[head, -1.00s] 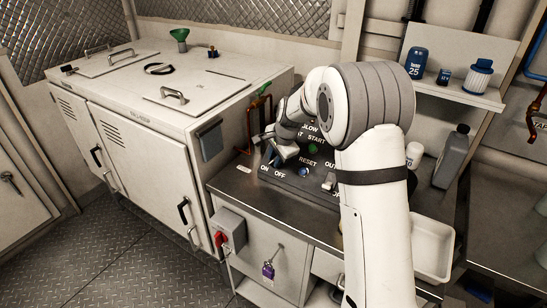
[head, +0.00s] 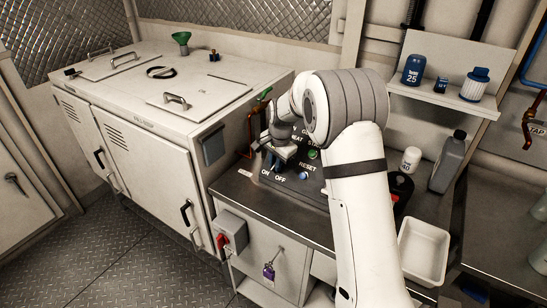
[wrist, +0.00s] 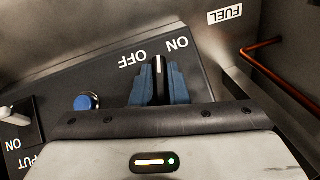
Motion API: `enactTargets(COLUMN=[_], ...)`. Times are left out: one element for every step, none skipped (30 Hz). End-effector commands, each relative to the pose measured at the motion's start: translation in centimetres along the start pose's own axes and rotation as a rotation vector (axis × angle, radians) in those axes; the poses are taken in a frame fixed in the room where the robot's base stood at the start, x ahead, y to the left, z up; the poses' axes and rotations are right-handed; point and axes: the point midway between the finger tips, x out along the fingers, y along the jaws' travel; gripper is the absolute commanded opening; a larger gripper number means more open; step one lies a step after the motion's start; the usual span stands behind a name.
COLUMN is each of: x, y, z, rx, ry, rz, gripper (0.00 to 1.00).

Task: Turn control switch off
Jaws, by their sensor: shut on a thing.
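The control switch (wrist: 158,72) is a black knob with a white pointer line. In the wrist view, the line points between the ON and OFF labels. My gripper (wrist: 158,84) has its two blue-grey fingers on either side of the knob, shut on it. In the head view, my gripper (head: 276,161) is at the left part of the dark control panel (head: 292,182), just above the ON and OFF labels. The knob is mostly hidden there by the fingers and wrist.
A blue reset button (wrist: 86,102) is beside the switch, and another switch (wrist: 15,115) is farther left in the wrist view. A copper pipe (wrist: 270,68) runs at the right. A white chest unit (head: 150,125) stands left of the counter; a white tray (head: 424,226) lies to the right.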

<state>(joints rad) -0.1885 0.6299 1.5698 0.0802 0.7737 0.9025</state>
Motion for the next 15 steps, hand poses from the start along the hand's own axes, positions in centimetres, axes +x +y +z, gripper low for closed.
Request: enactTargets(x=[-0.82, -0.81, -0.75, -0.75, -0.74, -0.67, -0.68, -0.66, -0.60, -0.60, -0.58, -0.54, -0.51, -0.51, -0.50], y=[-0.56, -0.62, -0.61, -0.64, -0.65, -0.63, -0.69, -0.69, -0.73, -0.73, -0.74, -0.75, -0.75, -0.76, -0.81], z=[-0.26, -0.25, -0.23, -0.26, -0.27, -0.27, -0.27, -0.26, -0.24, -0.24, -0.24, -0.26, -0.25, -0.24, -0.22], rx=[-0.034, -0.055, -0.084, -0.105, -0.127, -0.156, -0.176, -0.199, -0.228, -0.249, -0.268, -0.296, -0.316, -0.336, -0.361], ry=[0.008, 0.008, 0.008, 0.009, 0.009, 0.010, 0.010, 0.011, 0.010, 0.011, 0.011, 0.011, 0.011, 0.012, 0.012], rz=[0.017, 0.035, 0.062, 0.079, 0.098, 0.124, 0.141, 0.161, 0.185, 0.204, 0.221, 0.246, 0.263, 0.280, 0.302], gripper=[0.00, 0.00, 0.00, 0.00, 0.00, 0.00, 0.00, 0.00, 0.00, 0.00, 0.00, 0.00, 0.00, 0.00, 0.00])
